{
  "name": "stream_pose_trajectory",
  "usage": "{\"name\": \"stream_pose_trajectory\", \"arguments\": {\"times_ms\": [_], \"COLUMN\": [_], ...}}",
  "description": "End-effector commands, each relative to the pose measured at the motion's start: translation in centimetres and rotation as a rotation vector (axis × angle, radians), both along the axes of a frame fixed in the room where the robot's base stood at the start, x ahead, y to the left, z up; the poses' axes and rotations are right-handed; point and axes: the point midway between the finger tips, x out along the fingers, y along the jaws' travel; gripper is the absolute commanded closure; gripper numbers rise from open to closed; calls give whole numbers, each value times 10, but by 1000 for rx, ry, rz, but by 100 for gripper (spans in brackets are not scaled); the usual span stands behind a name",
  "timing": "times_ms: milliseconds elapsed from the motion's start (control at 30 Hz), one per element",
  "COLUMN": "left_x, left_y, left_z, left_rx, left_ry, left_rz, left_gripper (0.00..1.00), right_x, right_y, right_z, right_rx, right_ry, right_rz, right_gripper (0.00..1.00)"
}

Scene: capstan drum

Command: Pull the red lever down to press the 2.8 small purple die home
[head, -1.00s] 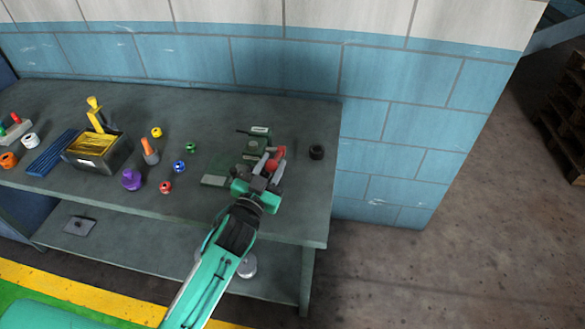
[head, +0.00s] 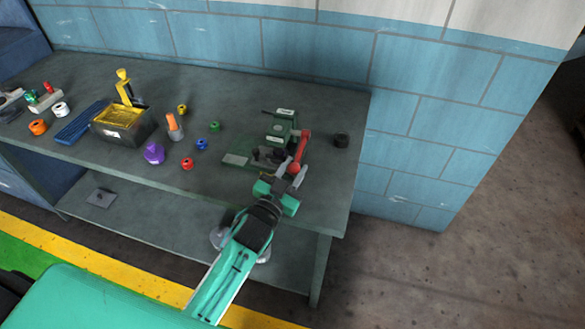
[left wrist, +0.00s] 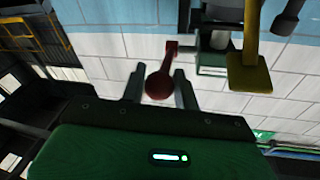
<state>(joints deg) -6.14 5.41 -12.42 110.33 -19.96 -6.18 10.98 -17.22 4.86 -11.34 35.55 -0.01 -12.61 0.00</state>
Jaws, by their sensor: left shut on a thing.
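The red lever (head: 303,146) is on the right side of the green press (head: 280,128), near the right end of the bench. It slopes down toward the front edge and ends in a round knob. My left gripper (head: 296,175) is shut on this knob. In the left wrist view the knob (left wrist: 159,86) sits between the two fingers, with the lever arm rising above it. A purple piece (head: 154,153) stands on the bench, left of the press; I cannot read its size. Any die inside the press is too small or hidden to make out. My right gripper is out of view.
Red (head: 187,163), blue (head: 201,144) and green (head: 215,126) small pieces lie left of the press. A dark bin (head: 128,134) with yellow contents stands further left. A black ring (head: 341,140) lies right of the press. A tiled wall (head: 420,110) closes the back.

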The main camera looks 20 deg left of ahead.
Motion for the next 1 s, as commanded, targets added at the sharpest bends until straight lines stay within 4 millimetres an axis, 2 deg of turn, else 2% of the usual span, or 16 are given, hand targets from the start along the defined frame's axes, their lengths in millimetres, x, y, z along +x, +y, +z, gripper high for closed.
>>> {"name": "stream_pose_trajectory", "arguments": {"times_ms": [33,367,400,500,833,1000], "left_x": [-1,0,0,0,-2,-18], "left_y": [-1,-2,-2,-1,0,3], "left_z": [-7,-6,-6,-5,-3,-7], "left_rx": [1,1,1,0,0,0], "left_ry": [13,13,13,11,4,5], "left_rz": [0,-2,-2,-1,0,0], "left_gripper": [100,100,68,50,50,50], "right_x": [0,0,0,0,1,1], "right_y": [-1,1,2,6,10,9], "right_z": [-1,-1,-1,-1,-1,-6], "right_rx": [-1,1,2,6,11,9], "right_ry": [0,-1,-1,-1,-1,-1], "right_rz": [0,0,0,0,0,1], "right_gripper": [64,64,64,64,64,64]}}
